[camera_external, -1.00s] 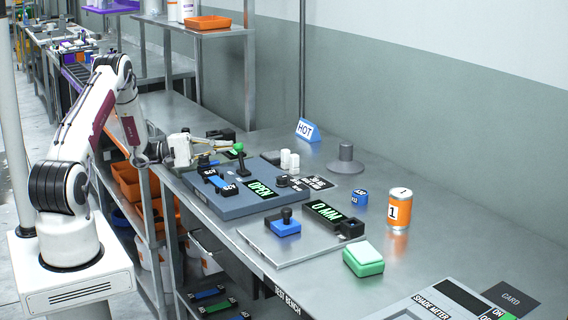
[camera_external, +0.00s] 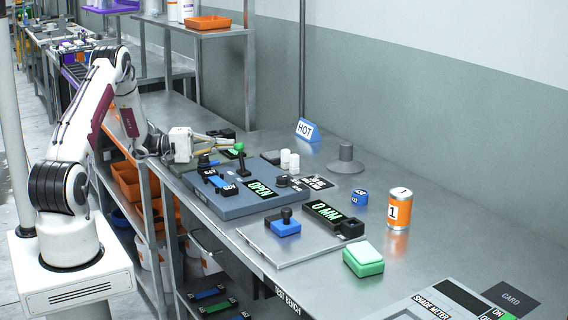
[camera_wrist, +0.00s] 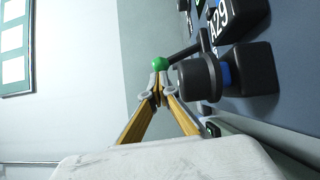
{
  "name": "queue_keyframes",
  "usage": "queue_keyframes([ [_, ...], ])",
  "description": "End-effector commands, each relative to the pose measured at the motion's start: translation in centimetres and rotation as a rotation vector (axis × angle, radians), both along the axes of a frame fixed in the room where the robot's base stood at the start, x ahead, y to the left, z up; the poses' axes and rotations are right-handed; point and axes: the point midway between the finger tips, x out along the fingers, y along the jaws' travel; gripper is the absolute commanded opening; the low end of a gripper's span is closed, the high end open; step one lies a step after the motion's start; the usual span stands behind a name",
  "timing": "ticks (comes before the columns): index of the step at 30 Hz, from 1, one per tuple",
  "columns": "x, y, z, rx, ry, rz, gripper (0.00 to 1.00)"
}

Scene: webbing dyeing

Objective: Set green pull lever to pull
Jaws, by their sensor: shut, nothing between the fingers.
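The green pull lever's knob (camera_external: 238,147) tops a black stem (camera_external: 242,165) on the far part of a blue-grey control panel (camera_external: 222,203). In the wrist view, the green knob (camera_wrist: 159,63) sits right at the tips of my gripper (camera_wrist: 159,84). The dark stem runs from the knob to the upper right. My gripper (camera_external: 234,143) reaches in from the left with its yellow fingers together and empty. The tips look in contact with or very close to the knob; I cannot tell which. The lever's position marking is not readable.
The panel also carries a blue-handled lever (camera_external: 217,182), a black knob (camera_external: 204,161) close below my fingers, and a display (camera_external: 260,189) reading OPEN. White cylinders (camera_external: 289,161) stand beyond it. A blue HOT sign (camera_external: 307,130) stands at the back.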

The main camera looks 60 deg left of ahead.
Motion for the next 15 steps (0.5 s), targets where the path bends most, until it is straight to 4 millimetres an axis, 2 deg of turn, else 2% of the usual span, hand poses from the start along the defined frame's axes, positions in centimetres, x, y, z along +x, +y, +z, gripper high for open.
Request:
queue_keyframes([
  [15, 0.0, -3.0, 1.8, 0.343, -0.001, -0.003, 0.0],
])
